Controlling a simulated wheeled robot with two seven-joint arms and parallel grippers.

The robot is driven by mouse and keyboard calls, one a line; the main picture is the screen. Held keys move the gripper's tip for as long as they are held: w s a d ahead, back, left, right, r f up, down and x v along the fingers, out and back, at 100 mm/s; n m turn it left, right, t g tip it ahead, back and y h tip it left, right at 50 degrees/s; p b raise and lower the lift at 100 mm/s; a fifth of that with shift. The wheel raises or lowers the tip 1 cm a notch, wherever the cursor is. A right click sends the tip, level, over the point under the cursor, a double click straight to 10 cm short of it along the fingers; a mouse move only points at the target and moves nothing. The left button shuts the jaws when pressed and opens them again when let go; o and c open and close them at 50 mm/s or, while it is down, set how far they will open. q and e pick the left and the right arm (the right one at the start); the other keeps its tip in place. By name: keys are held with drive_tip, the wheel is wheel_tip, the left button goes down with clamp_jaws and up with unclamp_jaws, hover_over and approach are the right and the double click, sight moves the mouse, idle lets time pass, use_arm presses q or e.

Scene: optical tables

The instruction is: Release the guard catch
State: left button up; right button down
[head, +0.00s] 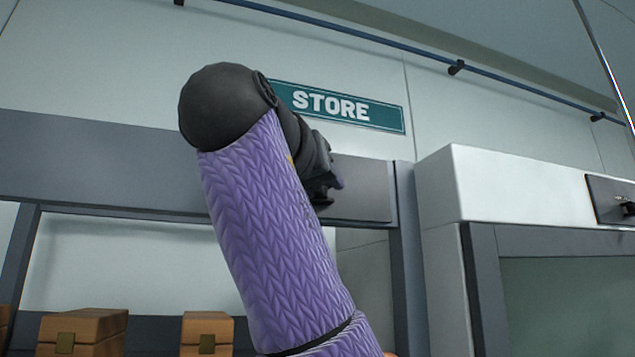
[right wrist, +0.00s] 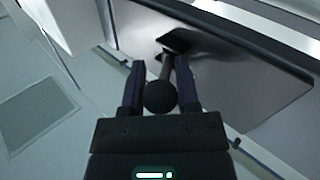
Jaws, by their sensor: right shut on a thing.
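The guard catch shows in the right wrist view as a dark lever with a round black knob (right wrist: 160,97) on a thin stem. The stem rises from a small black base (right wrist: 176,41) on a grey plate (right wrist: 225,65). My right gripper (right wrist: 160,84) is shut on the knob, one dark finger on each side. In the head view my right gripper (head: 328,184) is at the grey plate (head: 365,192) below the STORE sign. There my wrist and purple-sleeved arm hide the catch. My left gripper is not in view.
A white cabinet (head: 530,185) at the right bears another plate with a dark fitting (head: 627,208). Wooden boxes (head: 85,328) with brass-coloured clasps stand low at the left, behind a dark frame (head: 100,170). A blue rail (head: 380,42) runs along the wall above.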

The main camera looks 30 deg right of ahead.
drive_tip(key=shift+s+d+f+n+t+y+b, duration=0.1)
drive_tip(key=shift+s+d+n+t+y+b, duration=0.1)
drive_tip(key=shift+n+t+y+b, duration=0.5)
drive_tip(key=shift+s+d+f+n+t+y+b, duration=0.1)
drive_tip(key=shift+d+n+t+y+b, duration=0.1)
drive_tip(key=shift+n+t+y+b, duration=0.45)
drive_tip(key=n+t+y, duration=0.1)
drive_tip(key=y, duration=0.1)
drive_tip(key=d+n+t+y, duration=0.1)
drive_tip(key=shift+s+r+n+t+y+b, duration=0.1)
drive_tip(key=shift+n+t+y+b, duration=0.25)
drive_tip(key=shift+b, duration=0.05)
drive_tip(key=n+y, duration=0.1)
drive_tip(key=y, duration=0.1)
drive_tip(key=n+t+y, duration=0.1)
drive_tip(key=shift+d+r+n+y, duration=0.1)
drive_tip(key=shift+d+n+y, duration=0.2)
drive_tip(key=shift+d+y, duration=0.1)
drive_tip(key=shift+d+n+t+y, duration=0.2)
drive_tip(key=shift+n+y, duration=0.4)
drive_tip(key=shift+y, duration=0.35)
drive_tip(key=shift+d+n+t+y, duration=0.15)
drive_tip(key=shift+d+n+y, duration=0.1)
drive_tip(key=shift+n+y, duration=0.5)
drive_tip(key=shift+d+n+t+y, duration=0.2)
drive_tip(key=shift+n+y, duration=0.25)
drive_tip(key=shift+y, duration=0.95)
drive_tip(key=shift+c, duration=1.7)
unclamp_jaws()
